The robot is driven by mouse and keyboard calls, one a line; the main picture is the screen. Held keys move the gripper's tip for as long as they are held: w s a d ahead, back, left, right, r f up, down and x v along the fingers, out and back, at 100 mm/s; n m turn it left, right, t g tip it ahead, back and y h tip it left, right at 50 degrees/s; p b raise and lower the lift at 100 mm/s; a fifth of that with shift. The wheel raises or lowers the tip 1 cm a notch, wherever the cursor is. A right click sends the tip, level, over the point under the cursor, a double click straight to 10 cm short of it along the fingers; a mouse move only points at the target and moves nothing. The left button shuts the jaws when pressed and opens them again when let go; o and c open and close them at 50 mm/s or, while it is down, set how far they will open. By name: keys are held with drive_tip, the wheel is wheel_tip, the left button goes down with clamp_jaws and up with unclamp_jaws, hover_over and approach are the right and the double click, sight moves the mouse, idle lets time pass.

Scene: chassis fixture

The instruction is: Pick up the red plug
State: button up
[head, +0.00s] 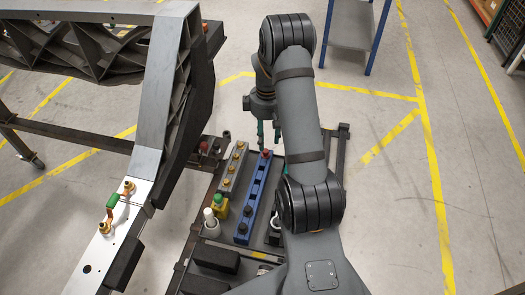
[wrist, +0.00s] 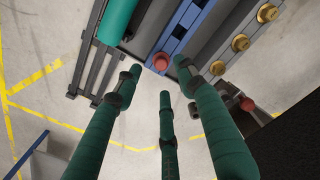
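The red plug (wrist: 161,61) sits at the end of a blue slotted rail (wrist: 183,28) in the wrist view. In the head view the red plug (head: 266,153) shows at the far end of the blue rail (head: 249,207). My gripper (wrist: 157,76) has green fingers, spread apart with nothing between them. Two fingertips lie to either side of the plug in the picture, and a third is below it. In the head view my gripper (head: 262,132) hangs over the plug's end of the rail; the exact gap is unclear.
A grey rail with brass-coloured plugs (head: 233,168) lies beside the blue rail. A red-knobbed part (wrist: 247,104) stands nearby. A large grey chassis frame (head: 160,90) rises at the left. A green cylinder (wrist: 117,20) is close by. Open floor lies beyond the fixture.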

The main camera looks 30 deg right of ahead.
sight(265, 150)
drive_tip(key=shift+w+f, duration=0.15)
drive_tip(key=shift+f, duration=0.2)
wheel_tip(265, 150, down, 5)
drive_tip(key=shift+a+r, duration=0.1)
drive_tip(key=shift+c, duration=1.1)
drive_tip(key=c, duration=0.6)
